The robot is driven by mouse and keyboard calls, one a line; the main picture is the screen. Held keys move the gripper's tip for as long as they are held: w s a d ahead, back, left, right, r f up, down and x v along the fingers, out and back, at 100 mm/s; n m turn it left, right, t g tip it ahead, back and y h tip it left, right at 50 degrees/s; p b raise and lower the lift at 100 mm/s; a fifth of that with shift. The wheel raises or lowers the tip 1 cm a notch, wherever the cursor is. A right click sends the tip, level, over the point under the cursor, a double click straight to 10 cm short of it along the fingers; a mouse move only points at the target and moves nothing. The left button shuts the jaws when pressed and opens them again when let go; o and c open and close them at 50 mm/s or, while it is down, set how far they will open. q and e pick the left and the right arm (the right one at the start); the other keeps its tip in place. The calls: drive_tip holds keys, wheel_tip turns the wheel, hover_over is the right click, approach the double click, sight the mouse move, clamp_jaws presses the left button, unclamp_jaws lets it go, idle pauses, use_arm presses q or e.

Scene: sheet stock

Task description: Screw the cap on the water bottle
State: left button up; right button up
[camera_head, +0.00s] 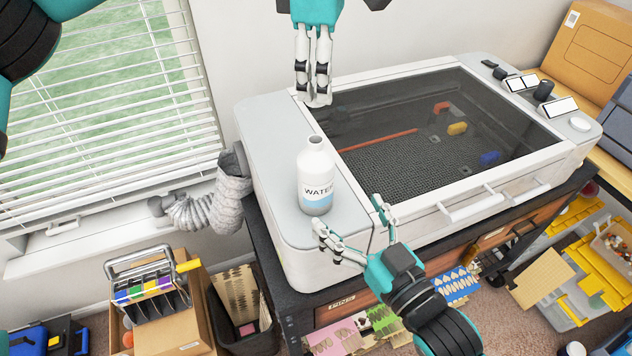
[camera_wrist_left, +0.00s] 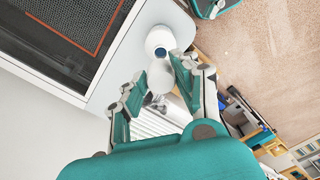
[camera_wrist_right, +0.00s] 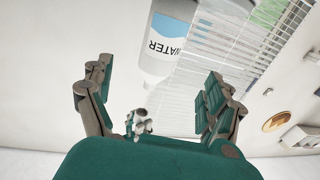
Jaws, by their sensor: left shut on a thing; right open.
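The white water bottle (camera_head: 316,182) with a blue-and-white "WATER" label stands upright on the machine's grey left ledge. Its mouth is open and bare, showing dark in the left wrist view (camera_wrist_left: 160,51). My left gripper (camera_head: 318,98) is shut on the white cap (camera_wrist_left: 160,77) and holds it above the bottle, apart from the neck and slightly behind it. The fingers mostly hide the cap in the head view. My right gripper (camera_head: 350,217) is open and empty, low in front of the bottle and to its right. In the right wrist view the bottle (camera_wrist_right: 168,45) shows upside down beyond the spread fingers.
The machine (camera_head: 462,195) has a dark glass lid right of the bottle, with small coloured pieces inside. A ribbed hose (camera_head: 232,200) and window blinds (camera_head: 100,110) are at left. A cardboard box (camera_head: 170,325) and a dark bin stand below. Air around the bottle is clear.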

use_arm(q)
drive_tip(key=shift+w, duration=0.1)
use_arm(e)
drive_tip(key=x, duration=1.1)
drive_tip(key=c, duration=1.8)
use_arm(q)
hover_over(318, 140)
drive_tip(key=shift+f, duration=2.5)
drive_tip(key=shift+f, duration=0.1)
drive_tip(key=shift+f, duration=0.8)
drive_tip(key=shift+f, duration=0.6)
use_arm(e)
clamp_jaws()
